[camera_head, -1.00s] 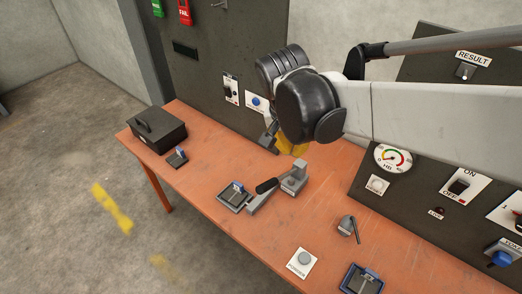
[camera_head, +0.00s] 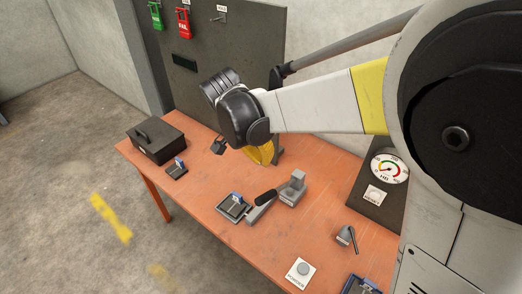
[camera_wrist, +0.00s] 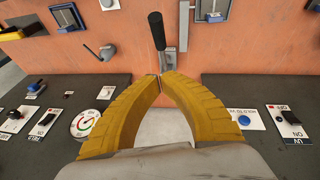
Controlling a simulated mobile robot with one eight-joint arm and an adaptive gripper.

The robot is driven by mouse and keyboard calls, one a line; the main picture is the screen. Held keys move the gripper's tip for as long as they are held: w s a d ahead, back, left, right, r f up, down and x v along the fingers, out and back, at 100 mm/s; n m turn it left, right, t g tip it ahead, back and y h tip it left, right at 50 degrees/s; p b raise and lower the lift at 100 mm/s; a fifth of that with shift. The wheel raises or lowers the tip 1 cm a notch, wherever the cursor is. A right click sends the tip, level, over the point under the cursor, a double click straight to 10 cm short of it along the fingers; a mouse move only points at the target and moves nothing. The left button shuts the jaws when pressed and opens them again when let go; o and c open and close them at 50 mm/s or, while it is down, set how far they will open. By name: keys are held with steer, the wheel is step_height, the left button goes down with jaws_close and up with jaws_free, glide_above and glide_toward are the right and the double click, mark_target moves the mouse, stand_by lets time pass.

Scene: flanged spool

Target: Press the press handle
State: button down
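The press (camera_head: 293,189) is a small grey metal block with a lever on the orange bench. Its black-gripped press handle (camera_head: 266,197) points left and toward the front; in the wrist view the handle (camera_wrist: 157,31) stands above the fingertips. My gripper (camera_head: 262,155) has yellow fingers and hangs over the bench behind the press, apart from the handle. In the wrist view the gripper (camera_wrist: 162,78) has its fingertips together with nothing visible between them. The fingers hide part of the press base there.
A fixture with a blue-topped piece (camera_head: 233,207) sits beside the handle. A black box (camera_head: 157,140) and a small fixture (camera_head: 176,169) are at left. A small lever device (camera_head: 346,236) and a push button (camera_head: 302,268) stand at right. An upright dark panel (camera_head: 230,60) backs the bench.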

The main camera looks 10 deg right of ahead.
steer(key=b, duration=0.3)
glide_above(273, 191)
steer(key=w, duration=0.1)
steer(key=f, duration=0.8)
steer(key=shift+a+f, duration=0.25)
steer(key=shift+s+a+f, duration=0.15)
steer(key=shift+s+f, duration=0.15)
steer(key=shift+f, duration=0.25)
steer(key=shift+s+a+f, duration=0.1)
steer(key=shift+s+f, duration=0.15)
steer(key=shift+f, duration=0.25)
steer(key=shift+s+a+f+b, duration=0.15)
steer(key=shift+s+f+b, duration=0.2)
steer(key=shift+f, duration=0.15)
